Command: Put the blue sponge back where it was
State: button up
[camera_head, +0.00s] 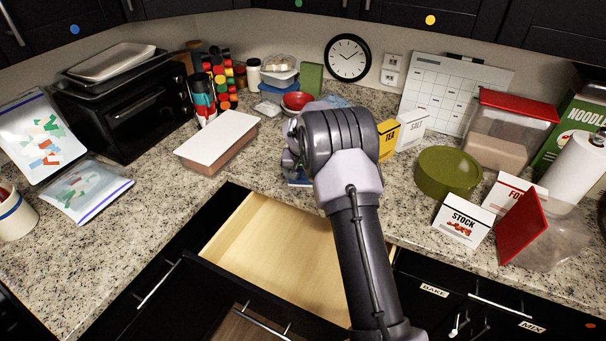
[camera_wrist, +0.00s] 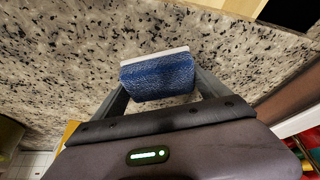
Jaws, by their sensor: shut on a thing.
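The blue sponge (camera_wrist: 157,77) with a pale edge shows in the wrist view, between the two fingers of my gripper (camera_wrist: 160,90). My gripper is shut on it, over the speckled counter. Whether the sponge touches the counter cannot be told. In the head view my arm hides most of the gripper, and a small patch of blue, likely the sponge (camera_head: 298,179), shows near the counter's front edge above the open drawer.
An open, empty wooden drawer (camera_head: 272,246) juts out below the counter. A white-lidded container (camera_head: 218,138) stands left of my arm, with a red bowl (camera_head: 297,101) behind. The TEA box (camera_head: 387,139), SALT box (camera_head: 411,128) and green tin (camera_head: 449,170) stand right.

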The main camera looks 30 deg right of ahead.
jog(key=o, duration=1)
jog(key=shift+f, duration=0.15)
jog(key=shift+o, duration=0.2)
jog(key=shift+r+p, duration=0.3)
jog(key=shift+r, duration=0.05)
jog(key=s+a+r+y+p, duration=0.1)
jog(key=s+a+r, duration=0.4)
jog(key=r, duration=0.4)
jog(key=s+a+r+t, duration=0.1)
jog(key=s+a+r, duration=0.3)
jog(key=s+r, duration=0.4)
jog(key=s+a+r+y+p, duration=0.1)
jog(key=s+a+r, duration=0.35)
jog(key=r, duration=0.55)
jog(key=s+a+y, duration=0.1)
jog(key=s+a, duration=0.3)
jog(key=s, duration=0.7)
jog(key=s+a+n+y, duration=0.1)
jog(key=s+a, duration=0.4)
jog(key=s, duration=0.7)
jog(key=shift+s+a+t, duration=0.25)
jog(key=shift+a+t, duration=0.05)
jog(key=shift+t, duration=0.1)
